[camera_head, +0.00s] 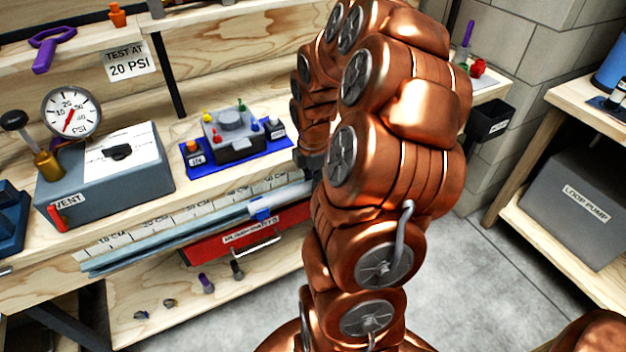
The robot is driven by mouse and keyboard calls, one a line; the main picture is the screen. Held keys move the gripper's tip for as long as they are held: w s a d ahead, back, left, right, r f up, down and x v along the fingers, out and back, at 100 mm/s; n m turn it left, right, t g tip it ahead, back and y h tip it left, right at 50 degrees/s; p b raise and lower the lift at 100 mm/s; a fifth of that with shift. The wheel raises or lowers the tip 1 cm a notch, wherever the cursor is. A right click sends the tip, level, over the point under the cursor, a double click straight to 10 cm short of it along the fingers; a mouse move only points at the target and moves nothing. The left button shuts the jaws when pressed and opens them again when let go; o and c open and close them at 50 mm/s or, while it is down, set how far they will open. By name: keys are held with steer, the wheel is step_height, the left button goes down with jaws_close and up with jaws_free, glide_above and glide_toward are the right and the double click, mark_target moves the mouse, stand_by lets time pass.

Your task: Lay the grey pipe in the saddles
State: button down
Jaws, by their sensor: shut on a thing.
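My gripper (309,162) shows only as a small dark part at the left edge of my copper arm, above the bench. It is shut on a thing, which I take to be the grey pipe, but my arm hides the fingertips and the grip. I cannot make out the pipe clearly. I cannot pick out the saddles for certain either. A long blue-grey bar (170,248) runs along the bench's front edge below a centimetre scale (185,215), with a blue block (260,210) on it.
A grey box with a gauge (71,113) and a blue tray with a small grey fixture (236,130) stand on the bench. A red drawer (225,240) is below. A black bin (488,120) and a grey loop pump box (575,205) are at right. Open floor shows between.

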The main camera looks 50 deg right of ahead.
steer(key=shift+f, duration=0.15)
steer(key=c, duration=0.8)
jaws_free()
step_height(320, 180, up, 12)
steer(key=shift+r, duration=0.1)
stand_by(0.4)
